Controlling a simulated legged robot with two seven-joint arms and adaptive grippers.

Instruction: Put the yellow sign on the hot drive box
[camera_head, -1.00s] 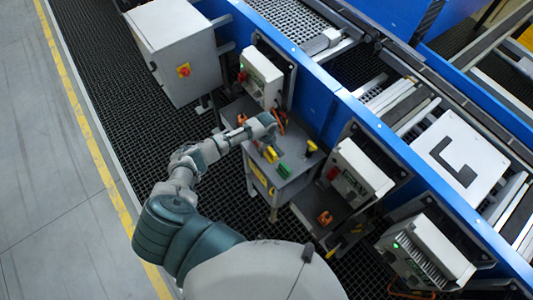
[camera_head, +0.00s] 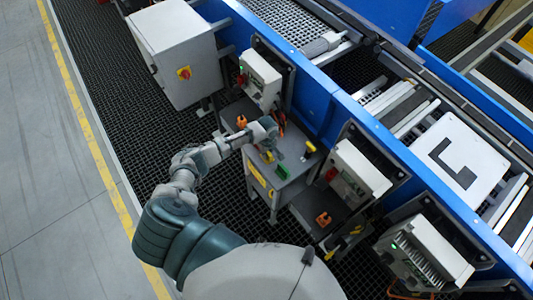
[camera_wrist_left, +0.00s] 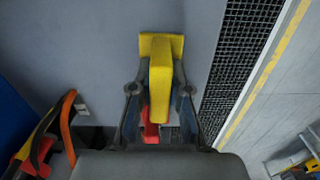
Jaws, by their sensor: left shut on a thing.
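My left gripper (camera_head: 268,145) is over the grey cart beside the conveyor. In the left wrist view its fingers (camera_wrist_left: 160,105) are shut on a yellow piece (camera_wrist_left: 160,70) with a wider flat end, which I take for the yellow sign. A plain grey surface lies behind it; I cannot tell whether they touch. A red part (camera_wrist_left: 151,132) shows between the fingers. Drive boxes stand along the blue rail: an upper one (camera_head: 262,78), a middle one (camera_head: 360,170) and a lower one (camera_head: 430,250). Which is hot I cannot tell. My right gripper is out of view.
The cart top (camera_head: 294,160) also holds a green-yellow item (camera_head: 283,172) and a yellow one (camera_head: 311,147). An orange item (camera_head: 323,219) lies on a lower shelf. A grey cabinet (camera_head: 175,55) stands upper left. Orange cables (camera_wrist_left: 66,120) run close to my left gripper.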

